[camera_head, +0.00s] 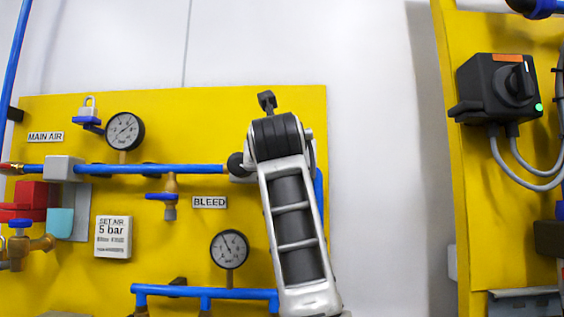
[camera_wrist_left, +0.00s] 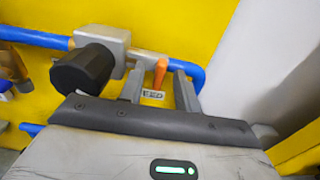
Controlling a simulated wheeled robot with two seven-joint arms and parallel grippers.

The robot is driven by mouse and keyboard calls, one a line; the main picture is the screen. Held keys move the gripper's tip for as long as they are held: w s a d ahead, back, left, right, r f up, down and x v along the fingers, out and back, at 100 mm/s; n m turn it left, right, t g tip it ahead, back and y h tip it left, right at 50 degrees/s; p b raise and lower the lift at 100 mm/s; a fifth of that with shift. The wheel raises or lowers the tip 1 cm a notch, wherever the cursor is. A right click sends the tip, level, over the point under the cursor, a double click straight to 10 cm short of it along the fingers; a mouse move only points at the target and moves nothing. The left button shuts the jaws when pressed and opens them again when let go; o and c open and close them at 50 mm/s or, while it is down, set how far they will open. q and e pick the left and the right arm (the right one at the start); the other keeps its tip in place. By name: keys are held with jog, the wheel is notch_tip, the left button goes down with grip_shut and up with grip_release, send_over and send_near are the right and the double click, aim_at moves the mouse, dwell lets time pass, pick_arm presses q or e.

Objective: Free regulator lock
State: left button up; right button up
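In the left wrist view, a grey regulator body (camera_wrist_left: 103,42) sits on the blue pipe with a black knob (camera_wrist_left: 84,69) on its front. A small orange piece (camera_wrist_left: 160,71), perhaps the lock, stands just right of it. My left gripper (camera_wrist_left: 160,88) is open, with its fingers on either side of the orange piece and visible gaps beside it. I cannot tell its distance in depth. In the head view my left arm covers most of the regulator; a black knob (camera_head: 236,163) shows at the arm's left edge. My right gripper is in neither view.
A black switch box (camera_head: 497,88) is on the right panel. Bare wall (camera_head: 370,120) lies between.

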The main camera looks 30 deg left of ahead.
pick_arm(q)
grip_shut()
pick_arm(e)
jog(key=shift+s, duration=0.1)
pick_arm(q)
jog(key=shift+n, duration=0.3)
jog(key=n+b, duration=0.1)
jog(key=n, duration=0.4)
jog(key=n+b, duration=0.1)
jog(key=n, duration=0.5)
jog(key=n+b, duration=0.1)
jog(key=n, duration=0.5)
jog(key=shift+s+a+f, duration=0.15)
jog(key=shift+a+f, duration=0.05)
jog(key=shift+f, duration=0.05)
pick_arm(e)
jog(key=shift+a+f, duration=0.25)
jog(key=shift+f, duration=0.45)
pick_arm(q)
jog(key=shift+n, duration=0.4)
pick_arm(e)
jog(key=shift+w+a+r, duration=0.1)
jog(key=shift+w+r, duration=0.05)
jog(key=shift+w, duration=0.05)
